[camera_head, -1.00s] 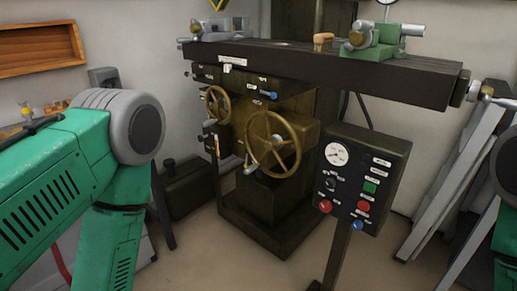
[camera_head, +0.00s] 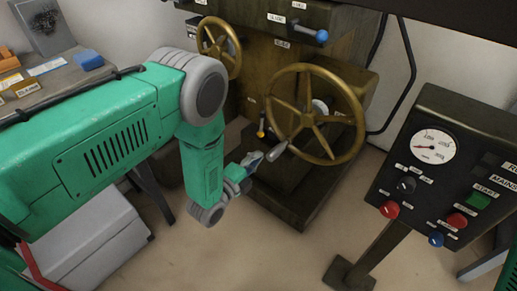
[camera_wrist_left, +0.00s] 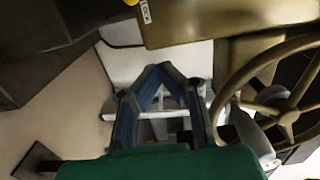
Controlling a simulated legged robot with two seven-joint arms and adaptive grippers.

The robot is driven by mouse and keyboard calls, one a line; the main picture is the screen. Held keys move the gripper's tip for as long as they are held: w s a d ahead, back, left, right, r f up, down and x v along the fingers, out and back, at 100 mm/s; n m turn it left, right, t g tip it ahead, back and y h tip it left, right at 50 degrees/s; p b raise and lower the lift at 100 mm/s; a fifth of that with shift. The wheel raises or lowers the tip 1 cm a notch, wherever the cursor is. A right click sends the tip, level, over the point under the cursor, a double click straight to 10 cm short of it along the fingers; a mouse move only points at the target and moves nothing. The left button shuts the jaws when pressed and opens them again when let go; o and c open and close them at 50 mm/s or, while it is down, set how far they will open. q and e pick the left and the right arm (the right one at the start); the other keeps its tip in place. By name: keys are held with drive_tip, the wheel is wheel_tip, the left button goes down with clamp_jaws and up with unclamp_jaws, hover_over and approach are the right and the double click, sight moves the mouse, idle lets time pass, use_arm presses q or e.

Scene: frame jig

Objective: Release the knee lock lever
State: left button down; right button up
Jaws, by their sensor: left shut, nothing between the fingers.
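My left gripper (camera_head: 252,160) is shut and empty in the head view, low in front of the machine, close to the grey crank handle (camera_head: 277,151) of the large brass handwheel (camera_head: 318,115). In the left wrist view its fingers (camera_wrist_left: 161,72) converge at the tips. A small lever with a yellow end (camera_head: 261,131) hangs beside the handwheel, just above the gripper; I take it for the knee lock lever. In the wrist view a yellow knob (camera_wrist_left: 132,2) shows at the top edge beside a LOCK label (camera_wrist_left: 145,13), partly cut off. My right gripper is out of view.
A smaller brass handwheel (camera_head: 219,48) is at the upper left of the machine. A control box (camera_head: 440,165) on a post stands at the right. A bench with a blue block (camera_head: 89,61) is at the left. Open floor lies between the machine and the post.

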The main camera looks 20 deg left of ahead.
sight(262, 124)
use_arm(q)
drive_tip(key=w+a+b, duration=0.1)
drive_tip(key=w+b, duration=0.2)
drive_tip(key=w, duration=0.7)
drive_tip(key=shift+w+a+f, duration=0.15)
drive_tip(key=shift+w, duration=0.2)
